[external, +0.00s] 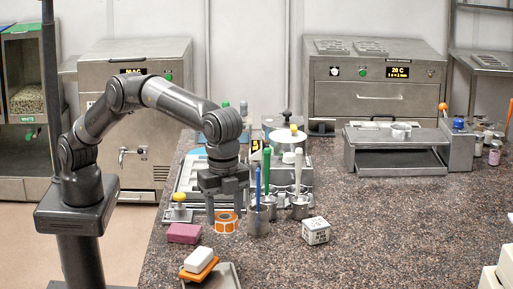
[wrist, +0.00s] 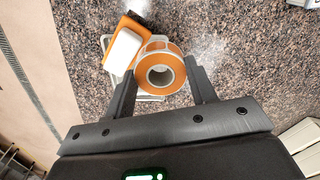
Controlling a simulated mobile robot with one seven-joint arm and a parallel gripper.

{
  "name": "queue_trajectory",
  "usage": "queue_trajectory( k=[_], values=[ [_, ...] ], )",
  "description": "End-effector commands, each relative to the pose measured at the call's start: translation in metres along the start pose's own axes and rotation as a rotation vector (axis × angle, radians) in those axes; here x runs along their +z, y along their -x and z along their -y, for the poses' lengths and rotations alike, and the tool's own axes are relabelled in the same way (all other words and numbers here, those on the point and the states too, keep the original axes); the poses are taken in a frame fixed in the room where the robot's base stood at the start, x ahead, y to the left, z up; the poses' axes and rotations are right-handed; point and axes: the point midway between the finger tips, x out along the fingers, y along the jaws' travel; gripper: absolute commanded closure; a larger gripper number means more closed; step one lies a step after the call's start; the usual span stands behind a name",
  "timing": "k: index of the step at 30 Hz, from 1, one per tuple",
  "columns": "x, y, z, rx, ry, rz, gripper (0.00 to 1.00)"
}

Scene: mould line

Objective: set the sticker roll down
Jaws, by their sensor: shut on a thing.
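The sticker roll (external: 226,222) is orange with a pale core. In the external view it sits between the fingers of my gripper (external: 225,218), low over the speckled counter. In the wrist view the sticker roll (wrist: 160,73) lies between the two dark fingertips of my gripper (wrist: 161,72), one on each side. My gripper is shut on it. I cannot tell whether the roll's underside touches the counter.
A metal cup (external: 257,220) with a blue-handled tool stands close right of the roll. A purple block (external: 184,233) lies to the left. A tray (external: 226,277) with an orange-and-white block (external: 199,262) is in front. The counter's right middle (external: 400,225) is clear.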

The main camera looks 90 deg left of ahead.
Motion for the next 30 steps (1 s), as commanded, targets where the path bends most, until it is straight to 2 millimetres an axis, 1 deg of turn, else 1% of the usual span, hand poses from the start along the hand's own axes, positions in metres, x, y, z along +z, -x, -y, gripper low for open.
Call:
queue_trajectory(
  k=[2,5,15,18,21,26,30],
  values=[
    [0.000,-0.008,0.004,0.000,0.001,0.002,0.71],
    [-0.001,-0.018,0.018,-0.001,0.003,0.000,0.71],
    [-0.005,-0.064,0.093,-0.001,0.003,0.001,0.71],
    [-0.006,-0.072,0.107,0.000,0.002,0.000,0.71],
    [-0.007,-0.076,0.115,-0.001,0.001,-0.001,0.71],
    [-0.007,-0.083,0.117,0.000,0.000,0.001,0.71],
    [-0.006,-0.103,0.117,0.001,0.000,0.003,0.71]
  ],
)
